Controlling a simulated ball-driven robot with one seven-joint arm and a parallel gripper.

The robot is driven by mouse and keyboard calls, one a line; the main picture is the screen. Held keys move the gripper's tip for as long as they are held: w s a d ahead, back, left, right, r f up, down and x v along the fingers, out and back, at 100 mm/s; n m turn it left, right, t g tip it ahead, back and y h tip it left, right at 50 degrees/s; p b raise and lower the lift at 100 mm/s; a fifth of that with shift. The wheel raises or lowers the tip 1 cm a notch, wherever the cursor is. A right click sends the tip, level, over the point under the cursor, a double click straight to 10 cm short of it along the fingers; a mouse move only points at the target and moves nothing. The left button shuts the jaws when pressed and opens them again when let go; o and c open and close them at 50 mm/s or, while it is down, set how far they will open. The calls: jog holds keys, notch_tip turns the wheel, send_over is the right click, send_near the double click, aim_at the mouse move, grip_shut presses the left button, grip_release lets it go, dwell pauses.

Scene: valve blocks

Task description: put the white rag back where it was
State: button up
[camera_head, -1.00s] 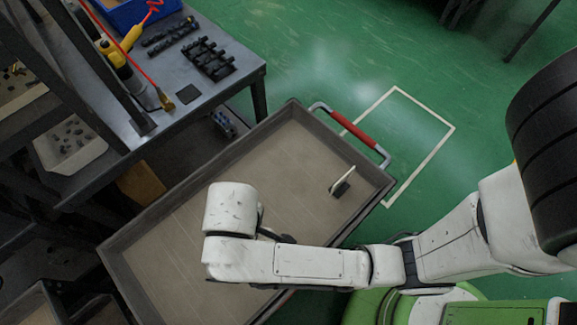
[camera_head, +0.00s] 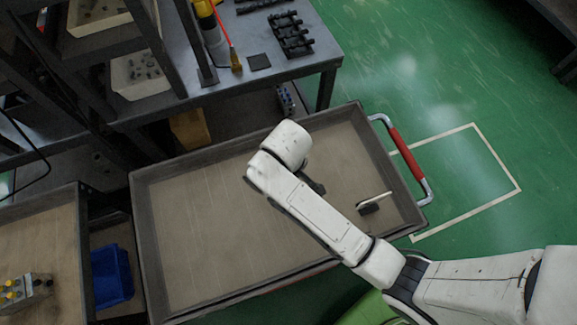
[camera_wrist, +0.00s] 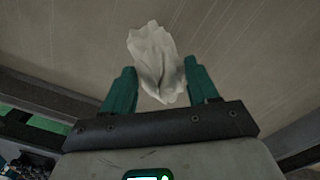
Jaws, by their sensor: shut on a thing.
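The white rag (camera_wrist: 155,65) is crumpled between the two green fingers of my gripper (camera_wrist: 160,88) in the wrist view. My gripper is shut on it. Behind the rag is the bare grey-brown floor of the tray cart (camera_head: 200,235). In the head view my arm reaches over the cart. There the arm hides the rag and most of the gripper. I cannot tell how high the rag is above the tray.
A small black-headed tool with a pale handle (camera_head: 369,208) lies at the cart's right end. A metal workbench (camera_head: 270,85) with black parts stands behind the cart. A blue bin (camera_head: 111,277) and another tray (camera_head: 45,235) are at left. The cart's left half is clear.

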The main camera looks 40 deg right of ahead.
jog(key=shift+w+d+f, duration=0.25)
jog(key=shift+w+f, duration=0.15)
jog(key=shift+f, duration=0.1)
jog(key=shift+w+d+f, duration=0.2)
jog(key=shift+w+f, duration=0.15)
jog(key=shift+f, duration=0.15)
jog(key=shift+w+f, duration=0.1)
jog(key=shift+f, duration=1.6)
jog(key=shift+f, duration=0.15)
jog(key=o, duration=1)
notch_tip(320, 180, up, 12)
jog(key=shift+a+r, duration=0.15)
jog(key=s+d+m, duration=0.1)
jog(key=s+d, duration=0.1)
jog(key=s, duration=0.3)
jog(key=s+d+f+m, duration=0.1)
jog(key=s+d+m, duration=0.1)
jog(key=s, duration=0.4)
jog(key=s+d+m, duration=0.1)
jog(key=s+d, duration=0.3)
jog(key=s, duration=0.1)
jog(key=shift+s+f+t, duration=0.15)
jog(key=shift+t, duration=0.25)
